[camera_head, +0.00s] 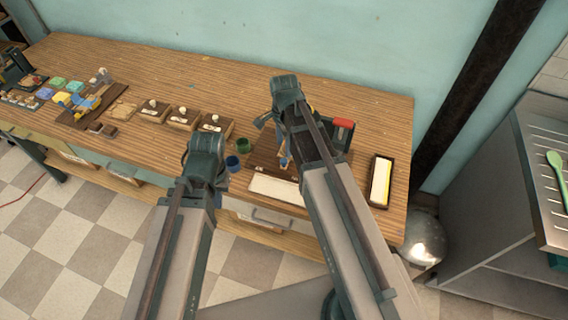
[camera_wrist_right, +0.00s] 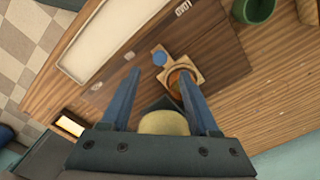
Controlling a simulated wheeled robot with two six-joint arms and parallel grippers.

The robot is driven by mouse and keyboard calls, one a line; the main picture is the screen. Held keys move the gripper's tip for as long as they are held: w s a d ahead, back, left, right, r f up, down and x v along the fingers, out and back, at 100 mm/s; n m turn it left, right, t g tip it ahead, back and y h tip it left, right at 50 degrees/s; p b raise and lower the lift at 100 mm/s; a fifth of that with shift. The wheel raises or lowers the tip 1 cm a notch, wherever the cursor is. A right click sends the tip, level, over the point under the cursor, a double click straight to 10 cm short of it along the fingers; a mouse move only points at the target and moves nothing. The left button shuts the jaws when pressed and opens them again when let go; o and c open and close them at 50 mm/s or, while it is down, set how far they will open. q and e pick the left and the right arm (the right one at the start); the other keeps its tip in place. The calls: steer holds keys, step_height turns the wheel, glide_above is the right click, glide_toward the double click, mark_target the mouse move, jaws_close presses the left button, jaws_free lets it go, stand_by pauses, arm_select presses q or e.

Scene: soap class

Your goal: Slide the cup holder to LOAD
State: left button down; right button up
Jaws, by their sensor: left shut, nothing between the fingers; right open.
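The cup holder (camera_wrist_right: 183,74) is a small light wooden piece with a round ring and a blue knob (camera_wrist_right: 160,58). It sits on a dark brown wooden board (camera_wrist_right: 215,55) in the right wrist view. The board (camera_head: 262,156) also shows in the head view, partly covered by my right arm. My right gripper (camera_wrist_right: 158,75) is open above the board. One blue finger overlaps the cup holder's ring; I cannot tell whether they touch. The LOAD label cannot be read. My left gripper (camera_head: 205,168) is shut and empty, left of the board.
A green cup (camera_head: 243,146) and a blue cup (camera_head: 232,163) stand left of the board. A pale strip (camera_head: 277,188) lies along its front. A dark tray with a yellow-white inside (camera_head: 380,181) is at the right. Several wooden boxes stand further left.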

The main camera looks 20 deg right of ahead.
mark_target(284, 160)
step_height(284, 160, down, 7)
steer(key=b, duration=0.6)
steer(key=shift+f, duration=0.1)
jaws_close()
stand_by(1.1)
